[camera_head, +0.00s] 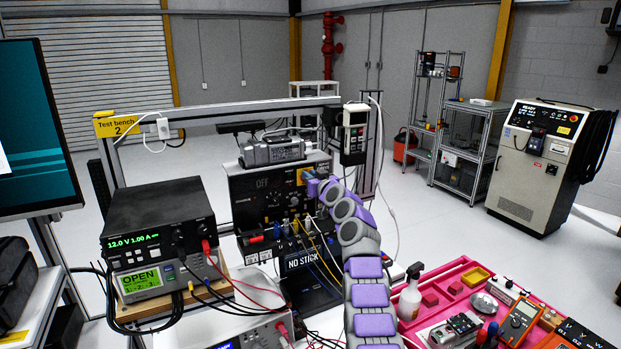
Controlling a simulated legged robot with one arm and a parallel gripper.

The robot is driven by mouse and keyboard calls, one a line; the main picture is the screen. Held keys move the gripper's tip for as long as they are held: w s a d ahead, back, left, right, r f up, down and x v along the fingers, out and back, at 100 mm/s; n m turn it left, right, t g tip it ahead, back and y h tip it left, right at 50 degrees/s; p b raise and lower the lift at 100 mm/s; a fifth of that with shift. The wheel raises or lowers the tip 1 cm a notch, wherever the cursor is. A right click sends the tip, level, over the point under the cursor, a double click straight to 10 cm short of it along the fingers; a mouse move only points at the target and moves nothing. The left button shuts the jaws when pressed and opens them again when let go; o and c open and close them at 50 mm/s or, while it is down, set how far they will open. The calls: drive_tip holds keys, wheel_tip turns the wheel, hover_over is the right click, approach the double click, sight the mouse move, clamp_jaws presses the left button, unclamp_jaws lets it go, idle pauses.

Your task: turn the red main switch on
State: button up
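A black control box (242,197) stands on the test bench in the middle of the view, and its front reads "Off". A yellow patch (300,176) shows at the upper right of its front, partly covered by the end of my arm. I cannot make out the red main switch; my gripper covers that area. My purple and grey arm reaches up from the bottom, and my gripper (313,186) is at the box's upper right front. Its fingers are too small and overlapped to show whether they are open or whether they touch the box.
A black power supply (158,215) reading 12.0 V stands left of the box. Several coloured cables hang in front of the box. A spray bottle (411,294) and a pink tray (436,281) with tools are at the right. A monitor (35,130) stands far left.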

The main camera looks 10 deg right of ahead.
clamp_jaws()
drive_tip(key=shift+w+d+f+m, duration=0.1)
drive_tip(key=shift+d+f+m, duration=0.2)
drive_tip(key=shift+m, duration=2.7)
drive_tip(key=shift+w+d+f+m, duration=0.1)
drive_tip(key=shift+d+f+m, duration=0.2)
drive_tip(key=shift+m, duration=2.7)
drive_tip(key=shift+w+d+f+m, duration=0.1)
drive_tip(key=shift+d+f+m, duration=0.2)
drive_tip(key=shift+m, duration=2.7)
